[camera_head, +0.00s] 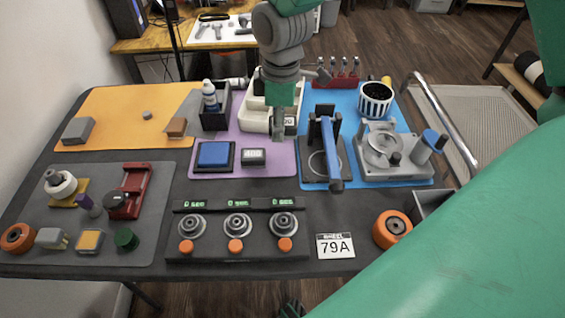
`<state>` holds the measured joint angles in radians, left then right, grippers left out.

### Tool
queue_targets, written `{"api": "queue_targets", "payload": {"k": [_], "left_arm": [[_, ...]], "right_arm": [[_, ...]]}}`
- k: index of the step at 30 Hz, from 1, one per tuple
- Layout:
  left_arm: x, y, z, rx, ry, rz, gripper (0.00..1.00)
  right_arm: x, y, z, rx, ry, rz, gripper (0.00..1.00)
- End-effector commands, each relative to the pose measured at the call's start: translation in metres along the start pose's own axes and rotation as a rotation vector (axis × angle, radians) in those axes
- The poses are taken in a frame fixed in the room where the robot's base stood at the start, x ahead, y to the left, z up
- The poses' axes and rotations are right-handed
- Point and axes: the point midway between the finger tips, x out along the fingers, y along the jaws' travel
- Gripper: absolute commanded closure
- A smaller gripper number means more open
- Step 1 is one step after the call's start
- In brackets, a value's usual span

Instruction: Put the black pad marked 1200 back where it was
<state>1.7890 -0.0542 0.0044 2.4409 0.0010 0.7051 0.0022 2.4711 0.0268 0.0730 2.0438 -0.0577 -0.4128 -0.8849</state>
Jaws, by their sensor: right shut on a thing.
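My right gripper (279,135) points down over the back of the purple mat, in front of a white holder (256,118). It is shut on a small dark pad (289,122), which is mostly hidden behind the fingers. Only the end of its marking, "00", shows beside them, so I cannot read the full number. I cannot tell whether the pad touches the holder. Another dark pad, marked 400 (254,157), lies on the purple mat beside a blue block (214,155) in a dark tray. My left gripper is not in view.
A dark bin with a white bottle (210,95) stands left of the holder. A blue-handled press (328,150) and a grey machine (385,150) stand on the blue mat at right. A three-dial panel (237,237) lies in front. The orange mat (115,105) has free room.

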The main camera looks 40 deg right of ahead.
Motion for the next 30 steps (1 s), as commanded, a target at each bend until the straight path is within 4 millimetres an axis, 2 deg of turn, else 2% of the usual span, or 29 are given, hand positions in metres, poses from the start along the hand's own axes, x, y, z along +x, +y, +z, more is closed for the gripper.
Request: {"api": "queue_targets", "payload": {"k": [4, 9, 12, 17, 24, 30], "left_arm": [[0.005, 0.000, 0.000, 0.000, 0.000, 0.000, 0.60], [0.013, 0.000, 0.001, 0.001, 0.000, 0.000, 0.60], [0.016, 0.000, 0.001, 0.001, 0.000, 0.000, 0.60], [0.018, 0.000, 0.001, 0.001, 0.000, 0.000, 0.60], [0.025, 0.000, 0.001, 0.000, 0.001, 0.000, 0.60], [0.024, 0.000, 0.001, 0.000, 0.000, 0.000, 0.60]], "right_arm": [[0.011, 0.003, 0.002, -0.040, 0.003, -0.006, 1.00], [0.045, 0.003, 0.003, -0.045, 0.002, -0.007, 1.00], [0.058, 0.003, 0.002, -0.046, 0.001, -0.004, 1.00], [0.068, 0.002, 0.002, -0.046, 0.001, -0.002, 1.00], [0.100, 0.003, 0.004, -0.044, 0.001, -0.004, 1.00], [0.100, 0.004, 0.005, -0.044, 0.004, -0.002, 1.00]]}}
